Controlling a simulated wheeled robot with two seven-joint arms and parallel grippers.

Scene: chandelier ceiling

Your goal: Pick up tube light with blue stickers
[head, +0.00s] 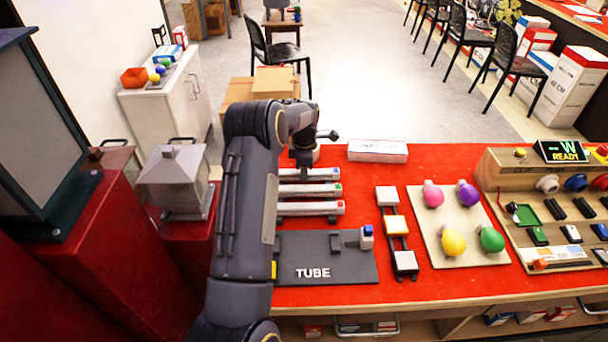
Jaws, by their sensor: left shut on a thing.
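Three pale tube lights lie side by side on the red table, left of its middle. The farthest tube light (322,174) seems to have a blue sticker at its right end. The middle tube (312,189) has a green mark and the nearest tube (318,208) a red one. My left gripper (304,167) points down at the farthest tube and is shut on it. The fingertips are small and partly hidden by my wrist. My left arm covers the left ends of the tubes. My right gripper is out of view.
A dark TUBE fixture (345,268) with a blue-topped block (366,237) lies nearer. A white box (378,151) stands behind. Switches (397,226), a board with several coloured bulbs (461,253) and a console (541,158) are to the right. A grey lantern (174,180) stands left.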

